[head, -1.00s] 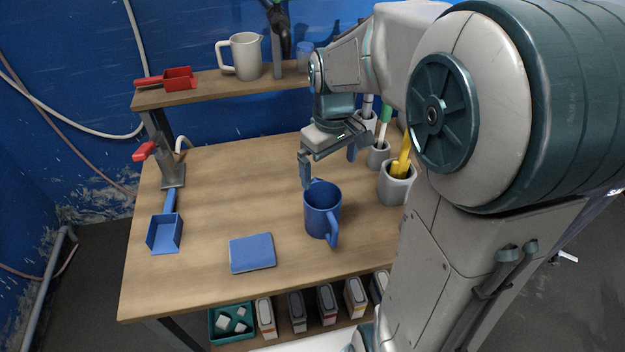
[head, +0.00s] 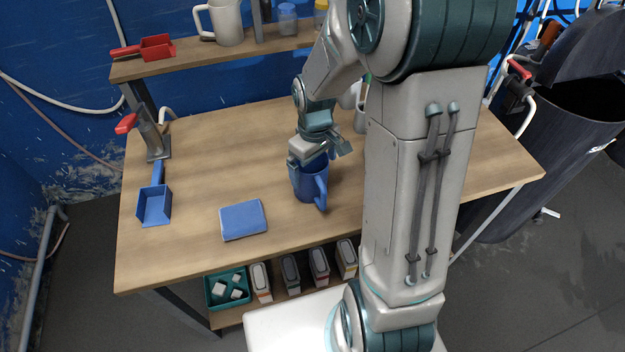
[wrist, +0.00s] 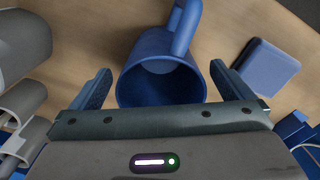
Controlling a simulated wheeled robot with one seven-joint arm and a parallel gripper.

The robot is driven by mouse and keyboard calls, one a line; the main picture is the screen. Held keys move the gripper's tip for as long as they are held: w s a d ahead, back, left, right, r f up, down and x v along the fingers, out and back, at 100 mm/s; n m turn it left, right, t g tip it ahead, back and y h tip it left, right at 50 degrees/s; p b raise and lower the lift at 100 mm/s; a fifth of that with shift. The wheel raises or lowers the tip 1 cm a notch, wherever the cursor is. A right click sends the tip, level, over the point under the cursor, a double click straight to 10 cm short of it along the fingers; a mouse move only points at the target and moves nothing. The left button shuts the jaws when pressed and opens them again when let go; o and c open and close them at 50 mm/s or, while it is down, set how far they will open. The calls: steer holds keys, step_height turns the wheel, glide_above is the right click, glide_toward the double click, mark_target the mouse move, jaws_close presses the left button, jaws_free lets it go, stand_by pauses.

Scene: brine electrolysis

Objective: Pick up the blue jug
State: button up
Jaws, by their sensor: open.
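The blue jug (head: 309,183) stands upright on the wooden table in the head view, with its handle toward the front right. In the wrist view the jug (wrist: 160,75) lies between and just beyond the two fingers, its open mouth facing the camera and its handle at the top. My gripper (wrist: 158,88) is open, with one finger on each side of the jug's rim. In the head view my gripper (head: 318,162) is right above and around the jug's top. Whether the fingers touch the jug cannot be told.
A blue sponge-like block (head: 243,219) and a blue scoop (head: 154,205) lie to the left on the table (head: 200,140). Grey cups (wrist: 22,101) stand close by in the wrist view. A shelf at the back holds a white jug (head: 226,22) and a red scoop (head: 157,48).

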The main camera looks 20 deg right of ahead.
steer(key=shift+f, duration=1.1)
steer(key=c, duration=1.1)
steer(key=shift+o, duration=0.2)
steer(key=shift+r, duration=0.2)
steer(key=s+d+r+b, duration=0.1)
steer(key=s+d+r, duration=0.5)
steer(key=d+r, duration=0.4)
steer(key=shift+r, duration=0.35)
